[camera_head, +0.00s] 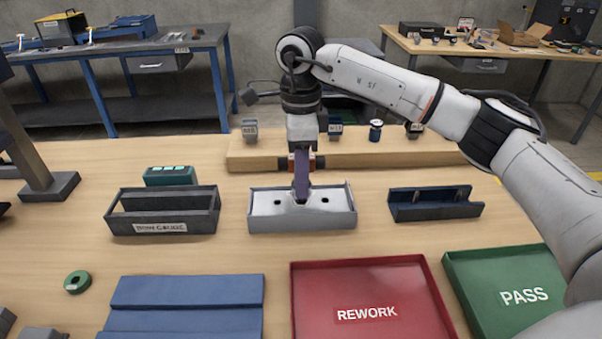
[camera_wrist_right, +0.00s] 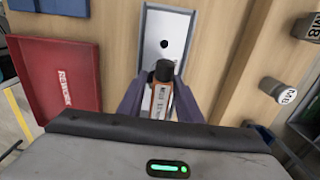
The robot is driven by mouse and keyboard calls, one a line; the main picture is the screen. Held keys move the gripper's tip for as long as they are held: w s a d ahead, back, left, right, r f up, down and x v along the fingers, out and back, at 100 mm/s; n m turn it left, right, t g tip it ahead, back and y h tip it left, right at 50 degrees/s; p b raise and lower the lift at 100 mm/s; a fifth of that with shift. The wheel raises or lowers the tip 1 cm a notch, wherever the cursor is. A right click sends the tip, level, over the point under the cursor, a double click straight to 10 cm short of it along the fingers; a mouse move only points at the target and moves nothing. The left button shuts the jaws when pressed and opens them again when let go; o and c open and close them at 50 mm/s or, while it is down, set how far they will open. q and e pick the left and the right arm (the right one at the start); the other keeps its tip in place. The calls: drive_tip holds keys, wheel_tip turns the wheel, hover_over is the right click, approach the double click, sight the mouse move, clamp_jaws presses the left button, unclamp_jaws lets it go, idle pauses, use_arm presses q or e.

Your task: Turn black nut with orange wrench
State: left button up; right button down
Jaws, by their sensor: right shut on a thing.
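My right gripper (camera_head: 302,198) points down over the pale grey fixture block (camera_head: 262,218), near its middle. In the right wrist view its purple fingers (camera_wrist_right: 158,103) are shut on the orange wrench (camera_wrist_right: 161,99), which has a white label and a black round end. Orange and black parts of it also show on both sides of the fingers in the head view. The fixture has two dark round spots on top; one dark spot (camera_wrist_right: 164,44) shows in the wrist view. I cannot tell whether these are holes or the black nut. My left gripper is not in view.
A grey open tray (camera_head: 160,228) stands left of the fixture, a dark blue holder (camera_head: 435,211) right. A red REWORK tray (camera_head: 345,285) and green PASS tray (camera_head: 500,272) lie in front. A wooden rail (camera_head: 270,157) with small labelled blocks runs behind. A green ring (camera_head: 77,282) lies left.

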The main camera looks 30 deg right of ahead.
drive_tip(key=shift+f+b, duration=0.6)
drive_tip(key=shift+f, duration=0.4)
idle(0.6)
idle(0.3)
drive_tip(key=shift+m, duration=1.1)
drive_tip(key=shift+p, duration=0.3)
drive_tip(key=shift+n, duration=0.5)
